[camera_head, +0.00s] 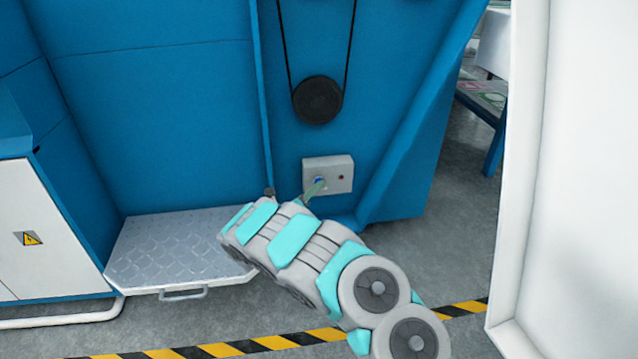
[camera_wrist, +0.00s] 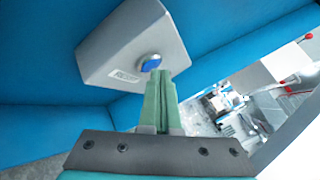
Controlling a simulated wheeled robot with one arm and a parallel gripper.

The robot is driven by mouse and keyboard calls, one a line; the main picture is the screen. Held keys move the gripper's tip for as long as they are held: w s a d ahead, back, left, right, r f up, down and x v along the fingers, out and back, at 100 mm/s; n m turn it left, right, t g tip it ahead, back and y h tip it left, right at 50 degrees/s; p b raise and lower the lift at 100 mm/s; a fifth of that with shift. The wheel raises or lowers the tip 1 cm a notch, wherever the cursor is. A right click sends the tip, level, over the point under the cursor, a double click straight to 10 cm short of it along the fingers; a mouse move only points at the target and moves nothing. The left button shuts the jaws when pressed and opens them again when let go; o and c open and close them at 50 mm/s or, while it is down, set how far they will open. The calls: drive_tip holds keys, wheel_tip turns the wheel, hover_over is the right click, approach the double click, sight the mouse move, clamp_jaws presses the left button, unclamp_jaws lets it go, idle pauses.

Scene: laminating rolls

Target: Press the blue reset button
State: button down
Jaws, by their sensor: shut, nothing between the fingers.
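The blue reset button (camera_wrist: 151,63) sits in a metal ring on a pale grey box with a small label, seen in the wrist view. In the head view the box (camera_head: 343,165) is fixed to the blue machine, with the blue button (camera_head: 319,181) on its left and a small red spot on its right. My gripper (camera_wrist: 160,74) has its green fingers shut and empty. The fingertips are at the button's lower edge in the wrist view; I cannot tell whether they touch it. In the head view the fingertips (camera_head: 318,184) partly cover the button.
A black pulley with a belt (camera_head: 318,99) is above the box. A metal tread-plate step (camera_head: 180,249) is at left, beside a white cabinet (camera_head: 35,230) with a warning sign. A white panel (camera_head: 575,180) fills the right side. Yellow-black tape (camera_head: 270,343) crosses the floor.

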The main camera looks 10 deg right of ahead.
drive_tip(key=shift+s, duration=0.85)
drive_tip(key=shift+s, duration=0.1)
drive_tip(key=shift+s+p, duration=0.7)
drive_tip(key=shift+s, duration=1.7)
